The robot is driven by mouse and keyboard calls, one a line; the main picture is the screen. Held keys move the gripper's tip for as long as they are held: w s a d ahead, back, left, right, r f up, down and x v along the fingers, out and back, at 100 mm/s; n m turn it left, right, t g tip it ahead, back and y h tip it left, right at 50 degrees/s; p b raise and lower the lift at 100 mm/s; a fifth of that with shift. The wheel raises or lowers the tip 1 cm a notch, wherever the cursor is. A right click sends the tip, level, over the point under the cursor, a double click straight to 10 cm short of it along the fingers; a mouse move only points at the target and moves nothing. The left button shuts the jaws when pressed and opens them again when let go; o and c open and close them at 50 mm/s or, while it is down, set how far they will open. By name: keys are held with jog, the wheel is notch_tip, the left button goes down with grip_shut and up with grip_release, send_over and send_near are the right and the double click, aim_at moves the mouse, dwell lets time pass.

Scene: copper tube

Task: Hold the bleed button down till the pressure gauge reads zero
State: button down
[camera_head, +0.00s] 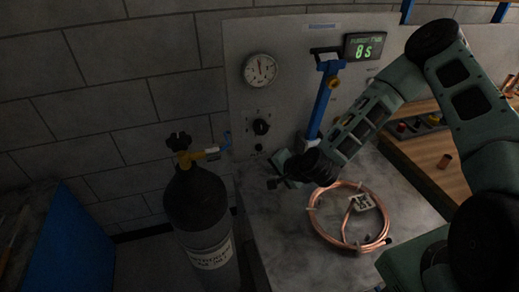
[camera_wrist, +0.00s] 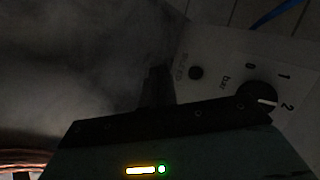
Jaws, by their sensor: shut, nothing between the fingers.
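The bleed button appears to be the small black round button (camera_head: 258,147) on the pale panel, below a black knob; it also shows in the wrist view (camera_wrist: 196,73), its label too dim to read. The round pressure gauge (camera_head: 261,70) is higher on the same panel; its dark needle seems to point roughly upward, but the reading is too small to tell. My gripper (camera_head: 272,184) is shut and empty, low in front of the panel and below the button. In the wrist view my dark fingers (camera_wrist: 158,85) appear beside the button, apart from it in the picture.
The black knob (camera_wrist: 257,97) has a scale with 0, 1, 2. A display (camera_head: 364,47) reads 8 s. A copper coil (camera_head: 315,222) lies on the grey bench. A dark gas cylinder (camera_head: 197,205) stands at left.

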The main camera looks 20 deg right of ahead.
aim_at(259, 148)
jog(key=shift+w, duration=3.55)
jog(key=shift+w, duration=0.1)
jog(key=shift+w, duration=0.3)
